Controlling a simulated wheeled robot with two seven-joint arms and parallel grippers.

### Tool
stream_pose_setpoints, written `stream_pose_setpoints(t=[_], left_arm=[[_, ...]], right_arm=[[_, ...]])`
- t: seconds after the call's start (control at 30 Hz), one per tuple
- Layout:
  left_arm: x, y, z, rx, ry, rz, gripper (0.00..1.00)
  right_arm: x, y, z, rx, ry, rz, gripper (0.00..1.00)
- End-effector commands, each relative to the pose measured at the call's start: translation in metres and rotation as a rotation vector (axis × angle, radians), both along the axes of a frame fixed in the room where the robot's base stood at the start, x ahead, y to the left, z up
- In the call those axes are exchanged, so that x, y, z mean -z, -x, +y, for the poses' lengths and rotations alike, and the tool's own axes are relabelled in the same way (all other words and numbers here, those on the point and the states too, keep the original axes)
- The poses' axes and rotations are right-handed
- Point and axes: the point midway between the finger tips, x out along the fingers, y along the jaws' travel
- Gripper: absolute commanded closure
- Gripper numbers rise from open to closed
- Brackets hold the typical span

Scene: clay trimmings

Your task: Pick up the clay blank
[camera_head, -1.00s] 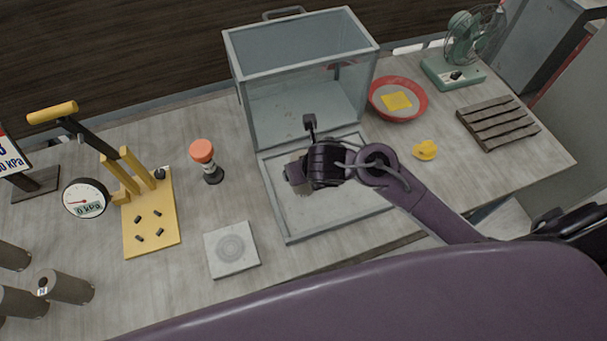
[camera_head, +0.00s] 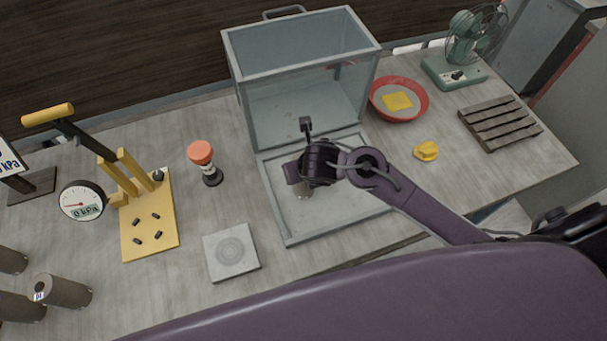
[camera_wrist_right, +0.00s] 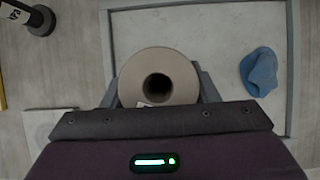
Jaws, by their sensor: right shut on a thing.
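The clay blank (camera_wrist_right: 184,73) is a pale beige cylinder with a dark round hole, seen end-on in the right wrist view. My right gripper (camera_wrist_right: 157,88) is shut on it, with a grey finger on each side. In the head view the right gripper (camera_head: 304,184) hangs over the tray (camera_head: 334,222) in front of the glass-sided box. The blank is mostly hidden there by the wrist, and I cannot tell its height above the tray. My left gripper is not in view.
A blue lump (camera_wrist_right: 259,72) lies on the tray. The box (camera_head: 300,100) stands behind. To the left are an orange-topped tool (camera_head: 201,153), a grey ringed plate (camera_head: 231,251), a yellow press (camera_head: 150,215) and several grey-brown cylinders (camera_head: 65,290). A red bowl (camera_head: 420,112) and yellow lump (camera_head: 426,151) are right.

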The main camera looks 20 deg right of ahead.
Motion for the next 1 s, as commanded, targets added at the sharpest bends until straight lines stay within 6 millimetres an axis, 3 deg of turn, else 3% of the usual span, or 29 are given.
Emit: stream_pose_setpoints(t=[0.07, 0.33, 0.7, 1.0], left_arm=[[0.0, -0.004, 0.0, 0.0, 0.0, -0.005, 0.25], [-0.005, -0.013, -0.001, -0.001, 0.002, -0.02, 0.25], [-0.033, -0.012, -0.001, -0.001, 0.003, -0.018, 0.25], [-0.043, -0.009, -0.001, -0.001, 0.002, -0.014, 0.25]], right_arm=[[-0.002, -0.001, 0.0, 0.0, -0.001, -0.003, 0.94], [-0.009, -0.001, 0.002, -0.001, -0.004, -0.004, 0.94], [-0.079, -0.001, 0.002, 0.002, -0.008, -0.004, 0.94], [-0.102, 0.0, 0.001, 0.001, -0.003, -0.002, 0.94]])
